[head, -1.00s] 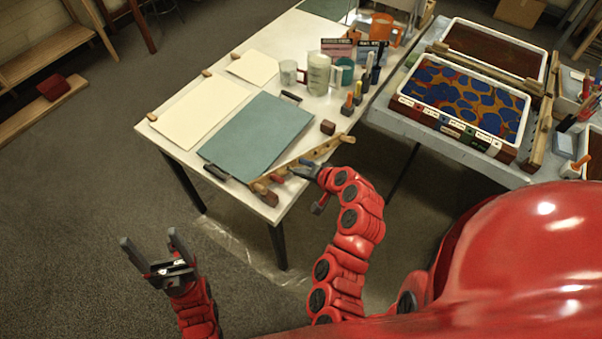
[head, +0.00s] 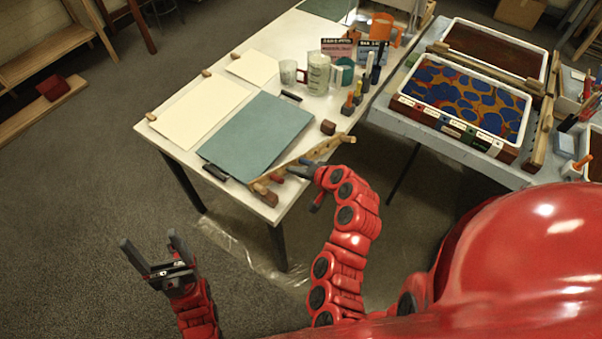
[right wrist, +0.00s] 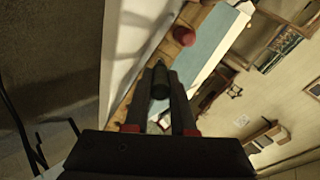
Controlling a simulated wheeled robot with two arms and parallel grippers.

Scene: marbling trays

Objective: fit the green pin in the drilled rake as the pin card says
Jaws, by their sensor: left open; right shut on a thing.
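The drilled rake (head: 322,150) is a wooden bar lying aslant along the table's near right edge; its wood also shows in the right wrist view (right wrist: 172,50). My right gripper (head: 303,172) is beside the rake's near part. In the right wrist view my right gripper (right wrist: 161,88) is shut on a dark green pin (right wrist: 160,84), its end pointing towards the rake. I cannot tell whether the pin touches a hole. A red pin (right wrist: 184,36) stands by the rake. Two small cards, pink (head: 337,49) and blue (head: 371,54), stand at the back, unreadable. My left gripper (head: 146,250) is open and empty above the floor.
A blue-green board (head: 257,135) and cream sheets (head: 197,108) cover much of the white table. Cups (head: 318,75), a dark red block (head: 328,127) and orange-topped tools (head: 348,104) stand near the rake. A marbling tray (head: 465,95) is at the right.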

